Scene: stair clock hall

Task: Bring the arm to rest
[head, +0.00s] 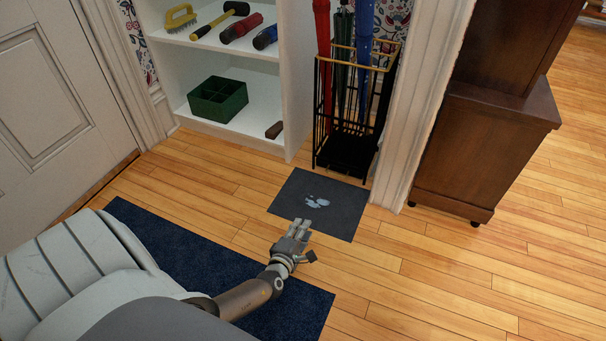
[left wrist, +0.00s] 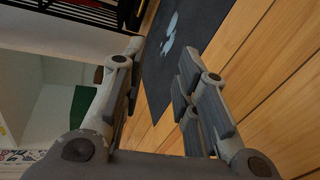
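My left arm (head: 245,297) reaches forward from the lower left in the head view. My left gripper (head: 299,226) is above the wooden floor, just short of a small dark mat (head: 341,217) with a pale blue patch (head: 317,202) on it. In the left wrist view the two fingers of the left gripper (left wrist: 162,62) stand apart with nothing between them. The dark mat (left wrist: 187,50) and pale patch (left wrist: 169,38) show beyond the fingers. My right gripper is in neither view.
A black umbrella stand (head: 345,150) holds several umbrellas beyond the mat. A white shelf (head: 228,135) holds a green divided box (head: 218,99) and tools. A dark wooden cabinet (head: 485,150) stands right. A navy rug (head: 165,240) lies below my arm. Floor at right is clear.

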